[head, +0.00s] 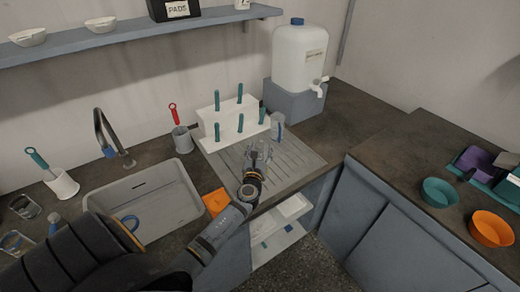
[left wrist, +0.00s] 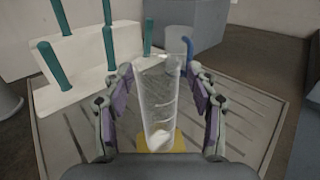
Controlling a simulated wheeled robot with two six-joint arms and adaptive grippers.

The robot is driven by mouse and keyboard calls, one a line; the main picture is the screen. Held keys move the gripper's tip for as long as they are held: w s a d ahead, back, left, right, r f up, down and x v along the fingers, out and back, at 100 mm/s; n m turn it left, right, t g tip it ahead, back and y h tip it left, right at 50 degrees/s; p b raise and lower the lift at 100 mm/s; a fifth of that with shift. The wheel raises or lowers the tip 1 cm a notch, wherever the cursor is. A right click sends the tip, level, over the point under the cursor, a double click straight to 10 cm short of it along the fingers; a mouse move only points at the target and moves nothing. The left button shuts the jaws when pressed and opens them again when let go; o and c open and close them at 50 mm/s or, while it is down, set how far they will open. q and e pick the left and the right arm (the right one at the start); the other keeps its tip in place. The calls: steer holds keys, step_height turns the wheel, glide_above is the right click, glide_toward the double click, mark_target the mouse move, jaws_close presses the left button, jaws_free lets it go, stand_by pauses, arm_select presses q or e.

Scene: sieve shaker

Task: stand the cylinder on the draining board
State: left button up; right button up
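The clear cylinder (left wrist: 160,100) is between the two purple-padded fingers of my left gripper (left wrist: 160,72) in the left wrist view. In the head view, my left gripper (head: 257,158) is over the draining board (head: 298,158), and the cylinder is small and hard to make out there. The grooved board also shows in the left wrist view (left wrist: 65,140). I cannot tell whether the cylinder's lower end touches the board. My right gripper is not in view.
A white rack (head: 230,122) with teal pegs stands behind the board, with a grey, blue-marked vessel (head: 278,126) beside it. A white water container (head: 299,57) stands behind. The sink (head: 150,200) and an orange pad (head: 216,202) are at left. The board's right side is clear.

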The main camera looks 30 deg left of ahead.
arm_select(q)
steer(key=shift+s, duration=0.15)
steer(key=b+v, duration=0.2)
steer(key=v, duration=1)
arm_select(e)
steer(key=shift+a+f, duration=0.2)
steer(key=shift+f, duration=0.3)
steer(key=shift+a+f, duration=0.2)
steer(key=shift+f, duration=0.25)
arm_select(q)
steer(key=shift+r, duration=0.15)
